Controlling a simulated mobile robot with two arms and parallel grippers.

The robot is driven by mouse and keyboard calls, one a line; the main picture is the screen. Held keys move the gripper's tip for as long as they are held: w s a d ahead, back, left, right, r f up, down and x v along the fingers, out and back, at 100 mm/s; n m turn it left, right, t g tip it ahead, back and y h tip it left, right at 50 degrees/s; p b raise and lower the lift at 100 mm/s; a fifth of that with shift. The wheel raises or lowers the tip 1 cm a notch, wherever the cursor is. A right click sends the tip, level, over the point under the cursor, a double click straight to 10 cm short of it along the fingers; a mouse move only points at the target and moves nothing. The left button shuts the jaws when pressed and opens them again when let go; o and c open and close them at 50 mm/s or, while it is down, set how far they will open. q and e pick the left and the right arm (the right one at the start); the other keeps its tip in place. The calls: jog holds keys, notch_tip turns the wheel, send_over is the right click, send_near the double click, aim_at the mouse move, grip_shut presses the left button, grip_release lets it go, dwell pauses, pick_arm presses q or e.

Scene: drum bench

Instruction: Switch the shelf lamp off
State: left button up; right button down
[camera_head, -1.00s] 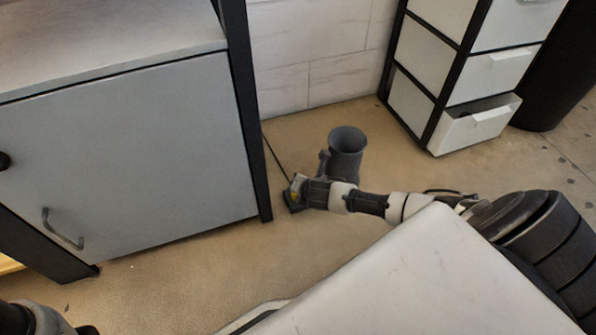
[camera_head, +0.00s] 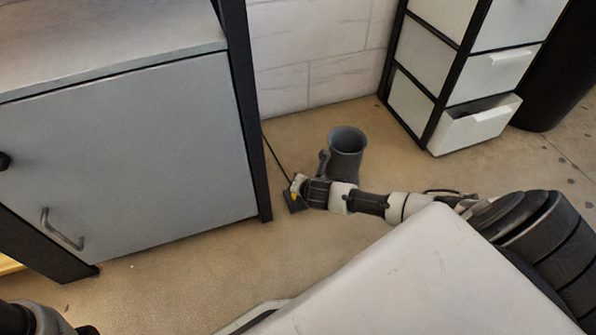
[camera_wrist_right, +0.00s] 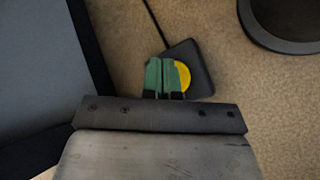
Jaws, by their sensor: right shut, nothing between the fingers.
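A dark square floor switch with a round yellow button (camera_wrist_right: 183,76) lies on the floor beside the cabinet leg. Its dark base (camera_head: 294,206) shows in the head view, and a thin cable runs from it towards the wall. My right gripper (camera_wrist_right: 165,76) is shut and empty, with its green fingertips over the left part of the button in the right wrist view. I cannot tell whether they touch it. In the head view my right gripper (camera_head: 297,188) is right at the switch. The shelf lamp is not in view. My left gripper is not in view.
A grey cabinet (camera_head: 130,160) with black legs stands at the left, close to the switch. A grey bin-like vessel (camera_head: 346,150) stands just behind my right wrist. A white drawer unit (camera_head: 425,70) with its lowest drawer partly open stands at the back right.

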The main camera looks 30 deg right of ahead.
jog(key=shift+f, duration=0.1)
dwell(0.5)
jog(key=shift+f, duration=0.35)
jog(key=shift+f, duration=0.45)
dwell(0.5)
jog(key=shift+r, duration=0.1)
jog(key=shift+r+p, duration=0.85)
jog(key=shift+p, duration=0.1)
